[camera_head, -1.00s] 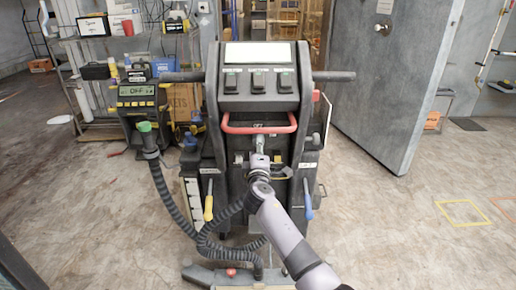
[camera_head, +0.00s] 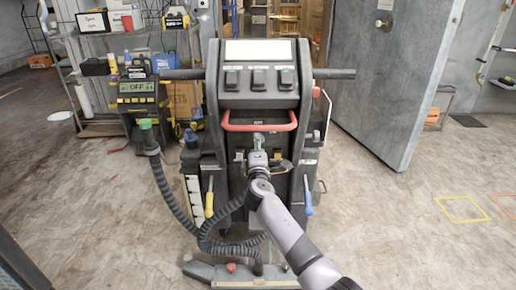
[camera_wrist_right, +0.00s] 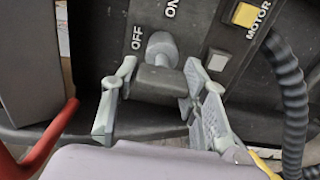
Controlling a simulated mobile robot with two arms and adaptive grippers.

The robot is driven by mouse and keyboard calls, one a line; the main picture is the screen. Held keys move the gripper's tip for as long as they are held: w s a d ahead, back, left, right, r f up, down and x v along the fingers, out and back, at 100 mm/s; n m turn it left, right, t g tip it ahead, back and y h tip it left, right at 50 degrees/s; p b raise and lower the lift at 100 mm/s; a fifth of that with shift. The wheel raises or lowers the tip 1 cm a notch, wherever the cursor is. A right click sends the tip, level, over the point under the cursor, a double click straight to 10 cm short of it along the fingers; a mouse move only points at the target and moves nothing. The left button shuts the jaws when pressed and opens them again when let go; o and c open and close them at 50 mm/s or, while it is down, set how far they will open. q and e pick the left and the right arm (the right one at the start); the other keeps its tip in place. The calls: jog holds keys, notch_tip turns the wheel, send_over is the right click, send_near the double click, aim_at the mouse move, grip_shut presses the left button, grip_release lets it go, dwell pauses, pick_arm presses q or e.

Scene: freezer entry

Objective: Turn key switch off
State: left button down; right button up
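The key switch (camera_wrist_right: 161,48) is a grey round metal piece on the machine's dark panel, beside the OFF and ON labels in the right wrist view. A dark block, seemingly the key's head (camera_wrist_right: 160,82), projects from it toward me. My right gripper (camera_wrist_right: 160,95) has its two pale fingers spread, one on each side of this block. I cannot tell whether either finger touches it. In the head view the right gripper (camera_head: 257,155) is at the machine's front, below the red handle, and hides most of the key. My left gripper is not in view.
The black floor machine (camera_head: 258,103) fills the middle, with a red bar handle (camera_head: 258,126) above my gripper. A ribbed hose (camera_head: 170,190) hangs at its left. A yellow MOTOR button (camera_wrist_right: 245,14) is right of the key. Open floor lies to the right.

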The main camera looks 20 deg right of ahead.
jog(key=o, duration=0.3)
jog(key=shift+o, duration=0.2)
jog(key=shift+s+f, duration=0.1)
jog(key=shift+s, duration=0.05)
jog(key=v, duration=1.1)
jog(key=shift+s, duration=0.35)
jog(key=shift+a, duration=0.15)
